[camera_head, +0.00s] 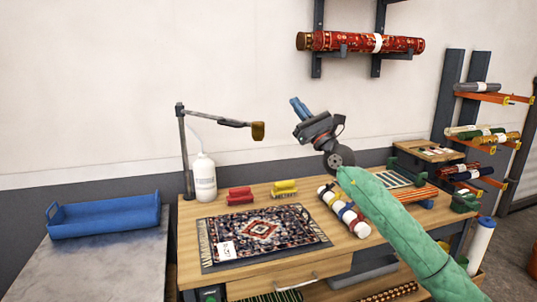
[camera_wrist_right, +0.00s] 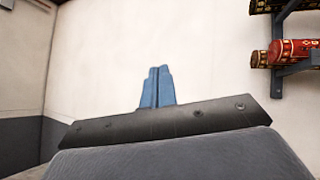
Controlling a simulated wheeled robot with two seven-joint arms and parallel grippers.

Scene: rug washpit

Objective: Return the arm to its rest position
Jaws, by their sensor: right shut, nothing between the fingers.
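My right arm, in a green sleeve, reaches in from the lower right of the head view and rises over the wooden table (camera_head: 300,270). Its gripper (camera_head: 299,108) is raised above the table in front of the white wall, with its blue fingers pointing up and to the left. In the right wrist view the blue fingers (camera_wrist_right: 157,88) lie together, shut with nothing between them, against the bare wall. My left gripper is not in view.
A patterned rug (camera_head: 262,232) with a white tag lies on the table. A lamp (camera_head: 257,131), a white bottle (camera_head: 204,178), red and yellow brushes and rolled textiles (camera_head: 343,211) stand around it. A blue tray (camera_head: 105,215) is at left. A rolled red rug (camera_head: 345,42) hangs on wall brackets.

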